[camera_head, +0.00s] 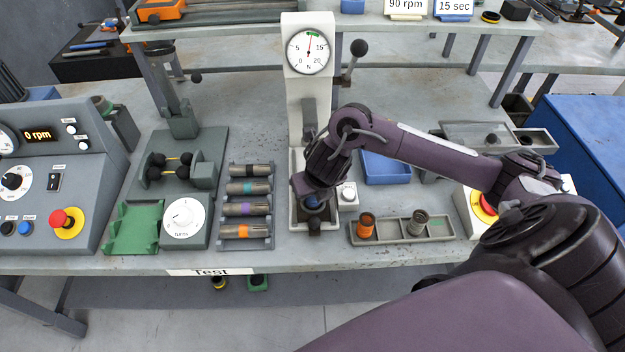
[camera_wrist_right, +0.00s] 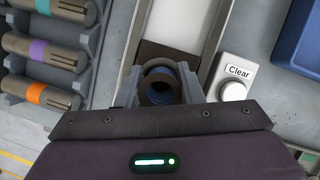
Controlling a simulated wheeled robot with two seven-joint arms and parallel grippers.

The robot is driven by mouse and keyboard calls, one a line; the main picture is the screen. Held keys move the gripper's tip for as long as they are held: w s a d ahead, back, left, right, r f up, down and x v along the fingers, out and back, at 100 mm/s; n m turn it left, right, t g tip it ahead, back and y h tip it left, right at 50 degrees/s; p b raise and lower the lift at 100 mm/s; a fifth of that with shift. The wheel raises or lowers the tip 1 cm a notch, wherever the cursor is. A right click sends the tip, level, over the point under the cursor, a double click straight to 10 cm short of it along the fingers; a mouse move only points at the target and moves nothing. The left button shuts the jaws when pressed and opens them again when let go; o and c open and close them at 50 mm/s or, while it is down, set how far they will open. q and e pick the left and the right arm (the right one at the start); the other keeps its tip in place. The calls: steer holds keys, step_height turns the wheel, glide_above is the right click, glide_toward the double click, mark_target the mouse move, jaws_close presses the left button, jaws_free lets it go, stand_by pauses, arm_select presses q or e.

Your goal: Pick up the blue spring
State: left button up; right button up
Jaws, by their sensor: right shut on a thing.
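The blue spring (camera_wrist_right: 157,72) shows as blue coils around a dark ring in the right wrist view. In the head view a small patch of the blue spring (camera_head: 313,201) shows below my right gripper (camera_head: 308,196). The right gripper is low at the base of the arbor press (camera_head: 309,90), shut on the spring, with one grey finger on each side of it in the wrist view (camera_wrist_right: 158,90). The gripper and wrist hide most of the spring and the press base. I cannot tell whether the spring touches the base. My left gripper is not in view.
A grey tray (camera_head: 396,242) right of the press holds an orange spring (camera_head: 366,226) and a grey spring (camera_head: 417,222). A rack of banded cylinders (camera_head: 262,243) stands left. A white Clear button (camera_wrist_right: 232,91) and a blue bin (camera_head: 386,180) are close on the right.

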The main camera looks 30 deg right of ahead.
step_height(320, 180, up, 20)
steer(key=p, duration=1)
